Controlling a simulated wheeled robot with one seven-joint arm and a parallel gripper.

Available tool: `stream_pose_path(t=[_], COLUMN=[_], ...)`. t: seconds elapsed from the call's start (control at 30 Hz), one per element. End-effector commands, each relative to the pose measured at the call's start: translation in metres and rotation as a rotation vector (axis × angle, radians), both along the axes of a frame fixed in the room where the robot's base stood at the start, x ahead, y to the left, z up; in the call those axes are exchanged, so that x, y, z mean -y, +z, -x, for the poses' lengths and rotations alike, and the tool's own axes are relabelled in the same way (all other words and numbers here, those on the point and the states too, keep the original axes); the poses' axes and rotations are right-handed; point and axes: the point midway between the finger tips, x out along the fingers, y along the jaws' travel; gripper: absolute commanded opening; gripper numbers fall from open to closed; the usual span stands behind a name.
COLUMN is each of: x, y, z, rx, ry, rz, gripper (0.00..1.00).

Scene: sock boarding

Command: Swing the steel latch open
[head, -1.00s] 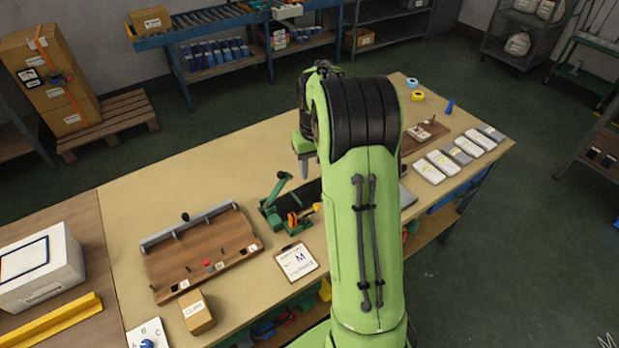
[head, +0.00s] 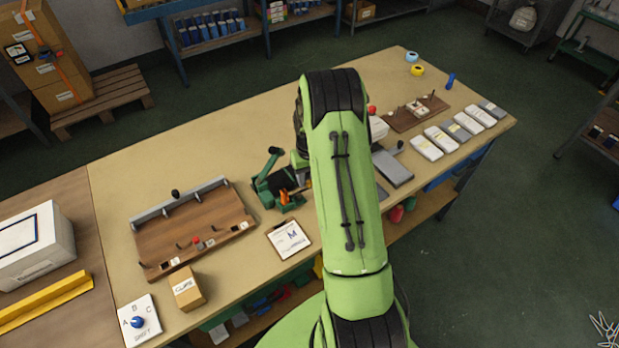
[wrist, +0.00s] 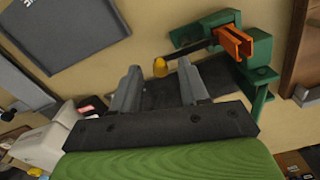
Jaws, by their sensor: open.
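A green fixture (wrist: 262,75) with an orange block (wrist: 233,42) sits on the table. A thin dark rod (wrist: 193,51) reaches from the block to a yellow tip (wrist: 160,67); this looks like the latch, though I cannot tell for certain. In the head view the green fixture (head: 264,185) stands left of my arm, which hides the yellow tip. In the wrist view my gripper (wrist: 160,78) is open and empty. The yellow tip shows between and just beyond its fingertips; I cannot tell whether they touch. In the head view the fingers are hidden behind my arm.
A wooden board with a grey rail (head: 190,230) lies left of the fixture. A clipboard (head: 289,240) lies in front of it. A dark grey tray (wrist: 65,30) is nearby. Pale packs (head: 440,139) line the right side. The table behind the fixture is clear.

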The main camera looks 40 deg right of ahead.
Motion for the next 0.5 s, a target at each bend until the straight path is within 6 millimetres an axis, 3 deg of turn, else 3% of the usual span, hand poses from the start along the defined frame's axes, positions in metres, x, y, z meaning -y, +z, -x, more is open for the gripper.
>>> stream_pose_path(t=[0.27,0.5], x=[-0.0001,-0.0002], y=[-0.0027,-0.0025], z=[0.0000,-0.0001], rx=[0.000,0.000], ry=[0.000,0.000], rz=[0.000,0.000], gripper=[0.44,0.07])
